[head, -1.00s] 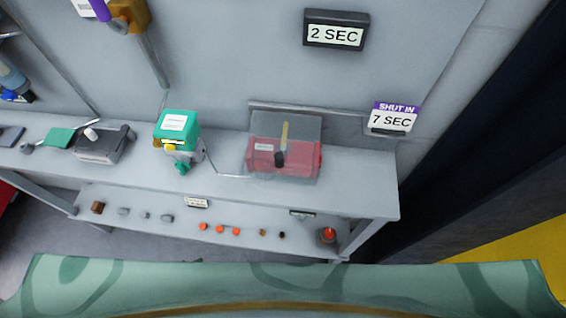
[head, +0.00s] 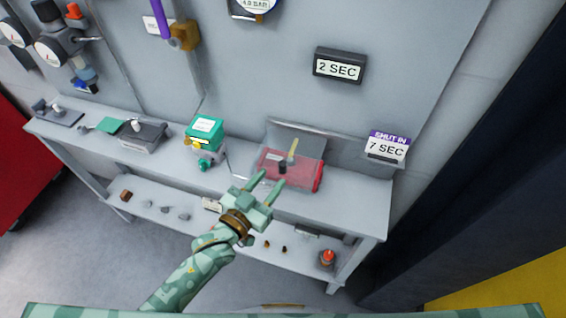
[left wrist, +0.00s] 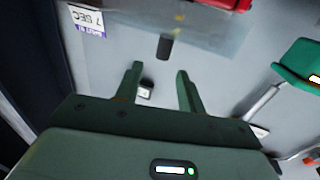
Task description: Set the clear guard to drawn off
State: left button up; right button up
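The clear guard (head: 309,148) is a see-through cover over the red actuator (head: 300,175) on the bench, towards its right end. A black knob (head: 283,167) stands at the guard's front, and a yellow lever (head: 293,147) shows behind it. My left gripper (head: 269,179) is open and empty, its fingers pointing at the knob from in front. In the left wrist view the knob (left wrist: 165,47) lies just beyond the gap between the open fingertips (left wrist: 160,70), apparently apart from them. The clear guard (left wrist: 215,35) shows there as a hazy sheet. My right gripper is not in view.
A green-topped valve unit (head: 205,132) stands left of the guard, with a thin pipe between them. A grey box (head: 143,135) stands further left. The lower shelf holds small parts and a red-topped item (head: 327,258). A "7 SEC" sign (head: 386,150) is at the right.

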aim_at(280, 167)
pick_arm(q)
jog(key=x, duration=0.5)
jog(key=shift+w+f, duration=0.15)
jog(key=shift+w, duration=0.2)
jog(key=shift+w+d, duration=0.45)
jog(key=shift+w, duration=0.1)
grip_shut()
